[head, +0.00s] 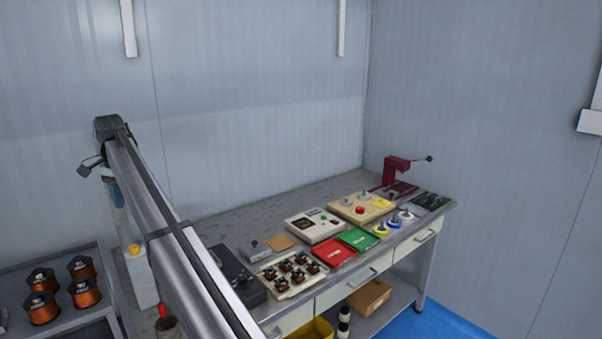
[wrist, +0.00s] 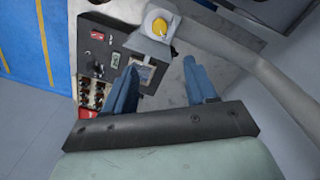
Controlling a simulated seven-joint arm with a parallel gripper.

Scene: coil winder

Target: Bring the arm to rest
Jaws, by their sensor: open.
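In the wrist view my gripper (wrist: 160,66) has its two blue fingers spread wide apart, with nothing between them. Beyond the fingers are a grey surface and a pale fitting with a yellow top (wrist: 160,27). In the head view my arm rises from the bottom centre to the upper left, and its far end stands above the left end of the bench (head: 330,190). The gripper is mostly hidden there by the arm; a bluish piece hangs below the arm's end, beside a pale post with a yellow top (head: 134,250).
A tray of small coils (head: 291,273), a red tray (head: 334,253), a green tray (head: 358,239) and a red press (head: 396,172) stand on the bench. Copper spools (head: 42,308) stand on a shelf at left. The air above the bench's right half is clear.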

